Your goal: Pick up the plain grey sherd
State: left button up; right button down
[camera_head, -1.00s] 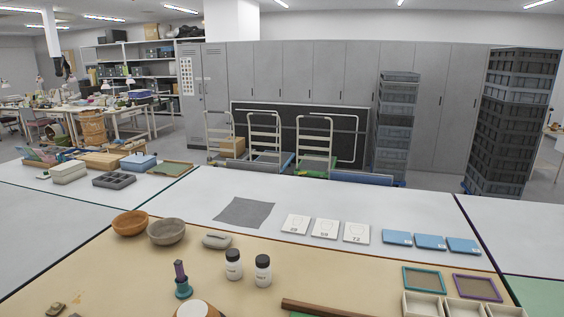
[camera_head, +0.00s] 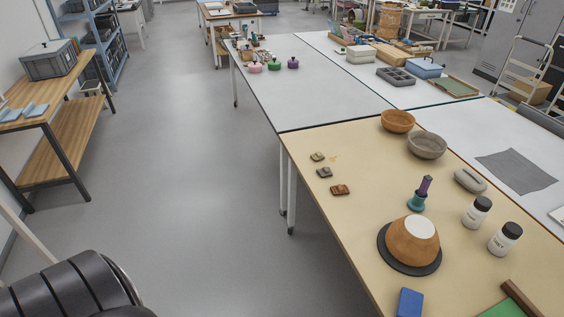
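Three small sherds lie in a loose row near the left edge of the beige table. The middle one, a greyish sherd (camera_head: 324,172), looks the plainest. A tan-olive sherd (camera_head: 317,156) lies just behind it, and a reddish-brown sherd (camera_head: 340,190) with darker marks lies in front of it. They lie apart from one another, and their surface detail is too small to make out fully. Neither of my grippers is in view, and nothing touches the sherds.
On the beige table (camera_head: 320,220), an orange-brown vessel (camera_head: 412,240) rests on a dark disc, near a teal-and-purple tool (camera_head: 421,192), two bowls (camera_head: 427,146) and white jars (camera_head: 476,212). Open floor (camera_head: 190,180) lies left of the table. A wooden bench (camera_head: 60,130) stands far left.

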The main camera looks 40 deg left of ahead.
aim_at(326, 172)
jog(key=u, duration=0.85)
jog(key=i+j+z, duration=0.1)
jog(key=z, duration=0.25)
jog(key=i+j+z, duration=0.2)
jog(key=z, duration=0.15)
jog(key=i+j+z, duration=0.2)
jog(key=z, duration=0.15)
jog(key=i, duration=0.05)
